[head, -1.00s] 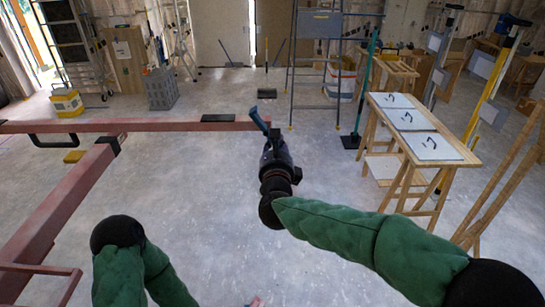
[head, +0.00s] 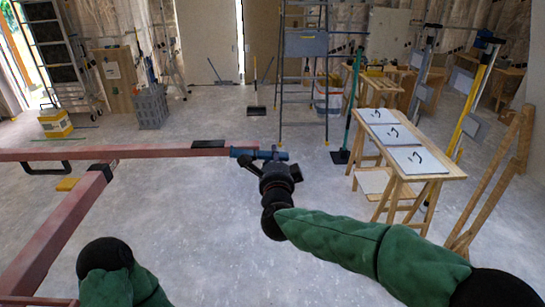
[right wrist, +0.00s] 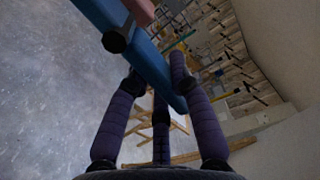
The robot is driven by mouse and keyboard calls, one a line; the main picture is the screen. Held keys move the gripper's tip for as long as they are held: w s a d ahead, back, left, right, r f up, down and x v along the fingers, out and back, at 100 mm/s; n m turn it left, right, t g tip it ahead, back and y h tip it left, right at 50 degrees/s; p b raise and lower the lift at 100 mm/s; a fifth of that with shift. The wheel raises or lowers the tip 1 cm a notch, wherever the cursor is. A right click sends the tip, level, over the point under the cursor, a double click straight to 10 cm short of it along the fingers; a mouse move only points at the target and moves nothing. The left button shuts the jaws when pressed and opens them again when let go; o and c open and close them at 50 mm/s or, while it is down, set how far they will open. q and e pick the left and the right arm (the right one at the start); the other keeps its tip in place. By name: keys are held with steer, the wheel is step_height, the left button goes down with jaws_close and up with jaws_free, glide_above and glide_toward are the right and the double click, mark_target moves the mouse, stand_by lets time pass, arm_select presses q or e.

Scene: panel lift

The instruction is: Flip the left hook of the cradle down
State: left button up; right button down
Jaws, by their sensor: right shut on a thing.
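The blue hook (head: 243,152) lies level at the right end of the cradle's red-brown beam (head: 130,153) in the head view. My right gripper (head: 268,163) is shut on it near its free end. In the right wrist view the blue hook (right wrist: 160,72) runs slantwise between the fingers of my right gripper (right wrist: 155,72). The red beam's end and a black round knob (right wrist: 118,40) show beside it. The gripper hides part of the hook. My left gripper is out of view; only my left arm shows.
A wooden trestle table (head: 420,175) with white panels (head: 418,160) stands to the right. A stepladder (head: 305,50) stands behind the hook. A second red beam (head: 65,225) runs along the left. Bare floor lies between the beams and the table.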

steer(key=shift+r+n, duration=0.3)
steer(key=shift+n, duration=0.2)
steer(key=shift+p, duration=0.3)
steer(key=c, duration=1.1)
jaws_free()
steer(key=s, duration=1.2)
